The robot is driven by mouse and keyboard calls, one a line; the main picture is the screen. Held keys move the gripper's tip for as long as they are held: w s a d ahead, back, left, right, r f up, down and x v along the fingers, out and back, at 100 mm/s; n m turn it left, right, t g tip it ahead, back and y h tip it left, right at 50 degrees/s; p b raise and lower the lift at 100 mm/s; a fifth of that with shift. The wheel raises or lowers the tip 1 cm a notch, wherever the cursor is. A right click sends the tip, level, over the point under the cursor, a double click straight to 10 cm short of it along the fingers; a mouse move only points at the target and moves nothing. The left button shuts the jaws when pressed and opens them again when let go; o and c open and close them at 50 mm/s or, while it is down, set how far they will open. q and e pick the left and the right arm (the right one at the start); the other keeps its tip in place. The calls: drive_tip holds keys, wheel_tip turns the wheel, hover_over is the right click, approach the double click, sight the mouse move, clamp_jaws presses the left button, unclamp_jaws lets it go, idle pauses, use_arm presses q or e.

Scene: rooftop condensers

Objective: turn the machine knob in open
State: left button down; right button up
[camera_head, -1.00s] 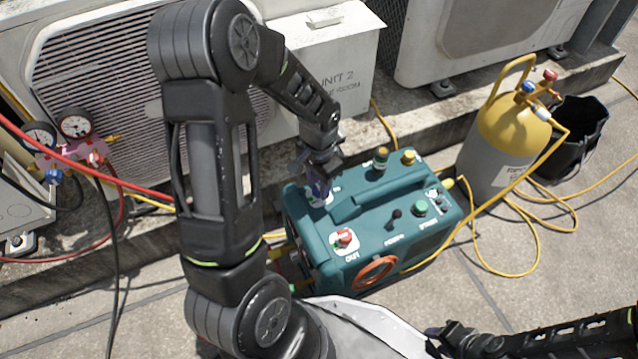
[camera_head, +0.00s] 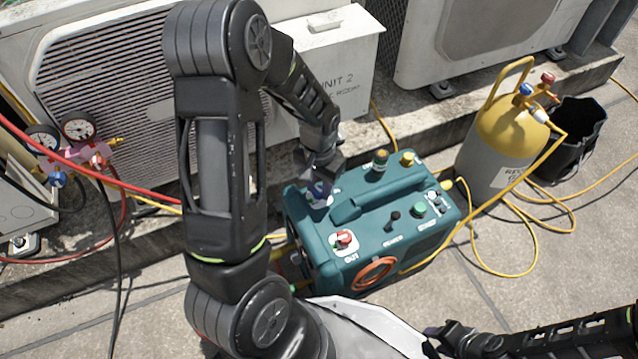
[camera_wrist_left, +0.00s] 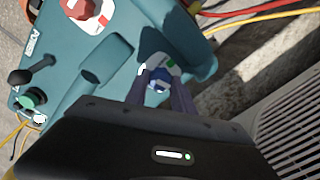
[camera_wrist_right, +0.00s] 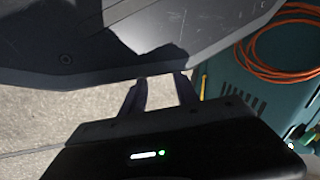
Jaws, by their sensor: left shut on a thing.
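The teal machine (camera_head: 385,225) stands on the paving. Its blue IN knob (camera_head: 317,190) sits on a white plate at the machine's top left corner. My left gripper (camera_head: 318,180) points down at this knob. In the left wrist view the blue knob (camera_wrist_left: 158,84) is between the fingertips of my left gripper (camera_wrist_left: 160,80), which is shut on it. A green mark (camera_wrist_left: 173,63) shows on the plate beside it. The red OUT knob (camera_head: 344,237) is nearer the front. My right gripper (camera_wrist_right: 162,82) is open and empty, low at the machine's front side.
A yellow-topped cylinder (camera_head: 500,140) and a black bucket (camera_head: 578,135) stand right of the machine, with yellow hoses on the paving. Condenser units (camera_head: 110,80) line the back. Gauges with hoses (camera_head: 75,150) are at the left. An orange coil (camera_head: 374,273) hangs on the machine's front.

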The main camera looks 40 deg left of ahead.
use_arm(q)
drive_tip(key=n+p, duration=0.2)
drive_tip(key=n, duration=0.2)
drive_tip(key=shift+r, duration=0.15)
drive_tip(key=n+p, duration=0.2)
drive_tip(key=n, duration=0.2)
drive_tip(key=shift+p, duration=0.35)
drive_tip(key=n+p, duration=0.1)
drive_tip(key=n, duration=0.1)
drive_tip(key=shift+n+p, duration=0.3)
drive_tip(key=shift+n, duration=0.1)
drive_tip(key=shift+n+p, duration=0.7)
drive_tip(key=shift+n, duration=0.5)
drive_tip(key=c, duration=1.1)
unclamp_jaws()
drive_tip(key=shift+o, duration=0.2)
